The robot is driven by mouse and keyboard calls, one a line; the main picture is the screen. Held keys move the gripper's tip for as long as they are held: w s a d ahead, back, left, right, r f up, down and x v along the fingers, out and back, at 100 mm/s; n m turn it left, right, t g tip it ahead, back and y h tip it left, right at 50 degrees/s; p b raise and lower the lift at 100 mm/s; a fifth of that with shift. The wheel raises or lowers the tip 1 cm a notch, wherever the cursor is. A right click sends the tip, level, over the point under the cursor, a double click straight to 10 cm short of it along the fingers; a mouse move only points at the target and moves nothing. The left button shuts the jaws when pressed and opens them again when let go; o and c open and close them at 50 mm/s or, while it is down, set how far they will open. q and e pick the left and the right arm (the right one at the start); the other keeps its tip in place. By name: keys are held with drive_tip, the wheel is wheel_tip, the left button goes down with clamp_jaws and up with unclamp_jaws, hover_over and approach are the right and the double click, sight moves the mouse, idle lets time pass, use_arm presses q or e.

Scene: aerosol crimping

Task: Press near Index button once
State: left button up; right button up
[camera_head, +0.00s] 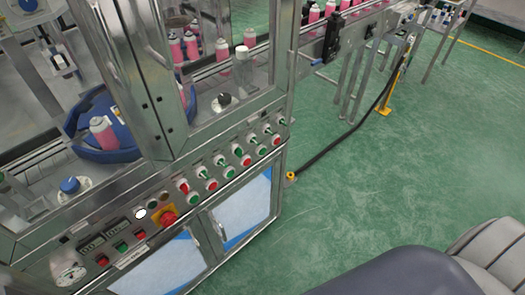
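The machine's front control panel (150,225) runs diagonally across the left half of the view. A row of red and green round buttons and switches sits along it, including a green button (194,199) and a red button (213,186). A large red mushroom button (167,217) sits on a yellow plate near a white round lamp (140,213). The labels are too small to read, so I cannot tell which is the near Index button. Neither gripper is in view.
Pink cans (103,133) stand inside the framed machine, one by the blue rotary part (75,135). A conveyor with more cans runs at the top. A black cable (340,140) crosses the green floor (400,190), mostly clear on the right.

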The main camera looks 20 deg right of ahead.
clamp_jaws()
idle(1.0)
